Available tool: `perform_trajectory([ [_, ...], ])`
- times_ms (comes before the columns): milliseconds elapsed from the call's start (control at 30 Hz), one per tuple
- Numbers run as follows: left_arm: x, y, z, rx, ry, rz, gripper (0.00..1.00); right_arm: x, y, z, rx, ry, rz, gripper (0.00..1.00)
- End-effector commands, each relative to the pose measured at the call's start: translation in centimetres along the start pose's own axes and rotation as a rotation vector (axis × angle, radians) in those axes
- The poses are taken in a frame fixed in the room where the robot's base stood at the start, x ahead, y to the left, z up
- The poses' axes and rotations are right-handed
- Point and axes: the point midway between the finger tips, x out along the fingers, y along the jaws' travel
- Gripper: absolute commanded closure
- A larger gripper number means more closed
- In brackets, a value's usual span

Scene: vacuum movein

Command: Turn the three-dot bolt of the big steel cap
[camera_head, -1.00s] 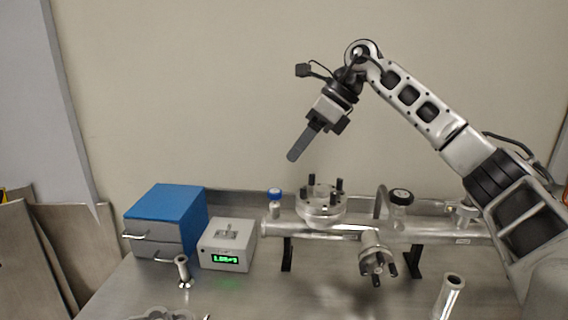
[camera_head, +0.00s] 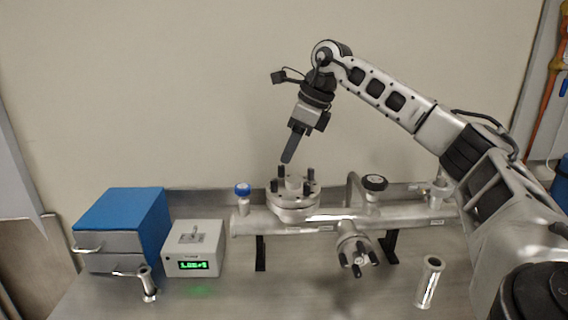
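The big steel cap (camera_head: 294,206) is a round flange on top of the horizontal steel pipe, with several dark upright bolts around its rim. The bolts include a left one (camera_head: 274,186), a back one (camera_head: 310,174) and a front one (camera_head: 306,191). Dot marks are too small to read, so I cannot tell which is the three-dot bolt. My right gripper (camera_head: 288,157) points down just above the cap, apart from the bolts. Its fingers show edge-on as one dark strip, so I cannot tell whether it is open. My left gripper is not in view.
A smaller flange with bolts (camera_head: 357,250) faces forward below the pipe (camera_head: 330,222). A blue-topped drawer box (camera_head: 122,209) and a grey meter with green digits (camera_head: 194,249) stand left. A blue-capped valve (camera_head: 242,190), black knob (camera_head: 375,183) and loose steel tube (camera_head: 430,282) are nearby.

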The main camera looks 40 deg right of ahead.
Motion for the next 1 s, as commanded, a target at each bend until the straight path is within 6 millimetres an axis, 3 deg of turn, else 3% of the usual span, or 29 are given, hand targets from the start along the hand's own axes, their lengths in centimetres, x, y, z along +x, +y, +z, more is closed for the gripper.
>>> perform_trajectory([
  [233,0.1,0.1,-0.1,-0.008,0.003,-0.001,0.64,3.3,0.1,0.1,-0.001,0.0,0.001,0.65],
  [633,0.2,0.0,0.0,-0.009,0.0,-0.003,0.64,4.0,0.1,0.1,-0.001,-0.002,0.001,0.65],
  [767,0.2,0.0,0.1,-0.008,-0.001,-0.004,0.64,4.0,0.1,0.1,-0.001,-0.002,0.001,1.0],
  [1000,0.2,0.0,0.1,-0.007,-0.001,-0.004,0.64,4.0,0.1,0.1,0.003,-0.001,-0.001,1.0],
])
